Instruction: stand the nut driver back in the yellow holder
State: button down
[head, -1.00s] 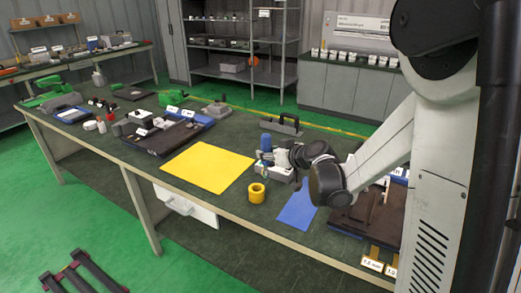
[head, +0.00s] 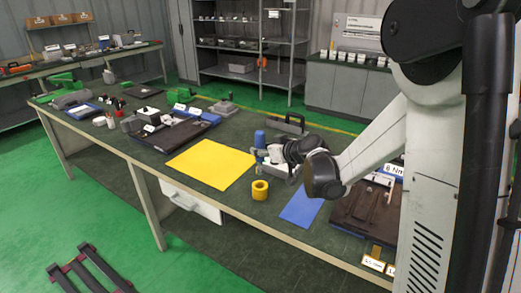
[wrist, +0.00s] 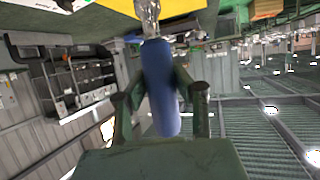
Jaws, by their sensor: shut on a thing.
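The nut driver has a blue handle, seen in the head view (head: 260,138) and between my fingers in the wrist view (wrist: 158,62). Its bright metal shaft (wrist: 148,18) extends from the handle toward the top of the wrist picture. My gripper (wrist: 163,97) is shut on the blue handle; it also shows in the head view (head: 266,156), above the bench. The yellow holder (head: 260,190) is a short ring with a dark opening, standing on the bench nearer the front edge than my gripper. The driver's tip cannot be made out in the head view.
A yellow mat (head: 210,166) lies left of the holder and a blue mat (head: 301,207) lies right of it. A dark tray (head: 352,215) is at the right. A grey part with a dark handle (head: 285,124) stands behind my gripper. The bench around the holder is clear.

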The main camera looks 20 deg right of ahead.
aim_at(261, 174)
jog(key=shift+f+b, duration=1.75)
jog(key=shift+f, duration=0.5)
notch_tip(261, 174, down, 6)
jog(key=b, duration=0.6)
dwell(3.1)
jog(key=c, duration=1.3)
grip_release()
jog(key=shift+c, duration=0.2)
jog(key=shift+s+d, duration=0.1)
jog(key=v, duration=1.1)
jog(key=shift+s+d+r, duration=0.15)
jog(key=shift+s+d, duration=0.05)
jog(key=shift+s, duration=0.1)
